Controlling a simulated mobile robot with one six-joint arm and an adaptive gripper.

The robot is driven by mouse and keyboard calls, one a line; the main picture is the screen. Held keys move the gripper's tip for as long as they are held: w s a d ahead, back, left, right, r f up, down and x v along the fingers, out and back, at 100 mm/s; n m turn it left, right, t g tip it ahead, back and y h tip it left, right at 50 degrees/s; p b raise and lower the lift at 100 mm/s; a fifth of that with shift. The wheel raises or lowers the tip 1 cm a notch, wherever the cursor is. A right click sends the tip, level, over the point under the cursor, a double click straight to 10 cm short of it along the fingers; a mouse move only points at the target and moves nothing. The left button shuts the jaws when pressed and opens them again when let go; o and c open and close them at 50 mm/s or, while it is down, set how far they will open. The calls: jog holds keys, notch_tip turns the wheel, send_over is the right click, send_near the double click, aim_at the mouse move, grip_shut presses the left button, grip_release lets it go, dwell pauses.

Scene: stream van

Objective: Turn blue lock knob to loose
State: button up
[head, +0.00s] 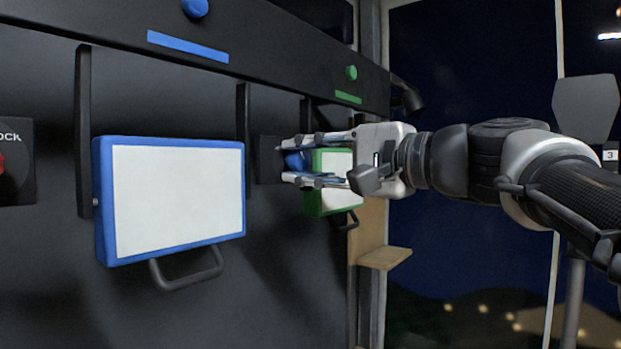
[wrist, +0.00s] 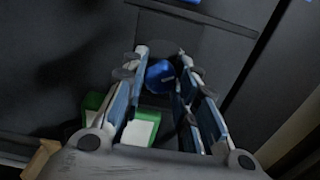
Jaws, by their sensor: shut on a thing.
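The blue lock knob (head: 295,161) sits on a dark plate on the black wall, between the blue-framed panel and the green-framed panel. In the wrist view the blue knob (wrist: 159,73) is between my fingertips. My gripper (head: 291,160) reaches in from the right, with one finger above the knob and one below it, and is shut on it. The fingers hide part of the knob, and I cannot read any marking around it.
A blue-framed white panel (head: 178,199) with a handle hangs left of my gripper. A green-framed panel (head: 338,192) is close behind my fingers. A red knob (head: 2,162) is at the far left edge. A black rail (head: 270,62) runs above. A wooden ledge (head: 384,257) is below right.

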jog(key=shift+n+b, duration=0.7)
jog(key=shift+n, duration=0.5)
jog(key=o, duration=1.1)
jog(key=v, duration=1.2)
jog(key=shift+s, duration=0.1)
